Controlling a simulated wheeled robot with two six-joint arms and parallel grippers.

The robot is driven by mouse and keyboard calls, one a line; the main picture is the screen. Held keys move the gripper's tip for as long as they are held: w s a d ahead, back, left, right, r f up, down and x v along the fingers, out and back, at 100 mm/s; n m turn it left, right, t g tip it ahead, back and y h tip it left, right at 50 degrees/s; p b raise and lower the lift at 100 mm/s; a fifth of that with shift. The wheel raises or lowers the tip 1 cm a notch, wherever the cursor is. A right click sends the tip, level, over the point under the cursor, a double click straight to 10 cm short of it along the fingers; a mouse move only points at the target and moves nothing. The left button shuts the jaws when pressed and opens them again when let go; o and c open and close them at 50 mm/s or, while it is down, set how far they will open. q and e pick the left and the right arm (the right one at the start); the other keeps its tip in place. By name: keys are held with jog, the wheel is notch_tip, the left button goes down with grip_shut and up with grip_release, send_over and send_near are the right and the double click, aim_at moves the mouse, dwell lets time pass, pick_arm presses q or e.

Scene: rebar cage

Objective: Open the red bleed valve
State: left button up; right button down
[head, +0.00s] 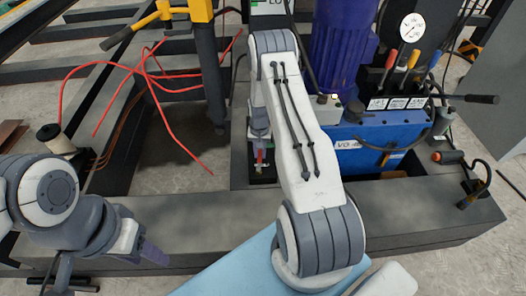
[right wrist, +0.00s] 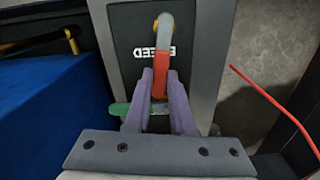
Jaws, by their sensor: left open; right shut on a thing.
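The bleed valve's red handle (right wrist: 161,62) shows in the right wrist view, with a grey bent end at its top, in front of an upside-down "BLEED" label (right wrist: 145,53). My right gripper (right wrist: 160,76) has its two purple fingers closed on either side of the red part. A green piece (right wrist: 120,109) sticks out beside the fingers. In the head view, a small bit of red (head: 261,156) shows near the arm's end; my right arm hides most of the valve there. My left gripper (head: 150,252) is open and empty at lower left, away from the valve.
The blue hydraulic unit (head: 375,155) with levers and a gauge (head: 411,27) stands right of my right arm. Red hoses (head: 160,90) and a yellow-handled tool (head: 198,10) are at upper left. A dark steel beam (head: 420,225) runs across the front.

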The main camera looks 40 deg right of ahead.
jog(key=shift+w+a+n, duration=0.3)
jog(key=shift+a+n, duration=0.05)
jog(key=shift+n, duration=0.55)
jog(key=c, duration=0.8)
grip_release()
jog(key=shift+a, duration=0.1)
jog(key=shift+o, duration=0.2)
notch_tip(320, 180, up, 10)
jog(key=p, duration=0.3)
jog(key=shift+r, duration=0.25)
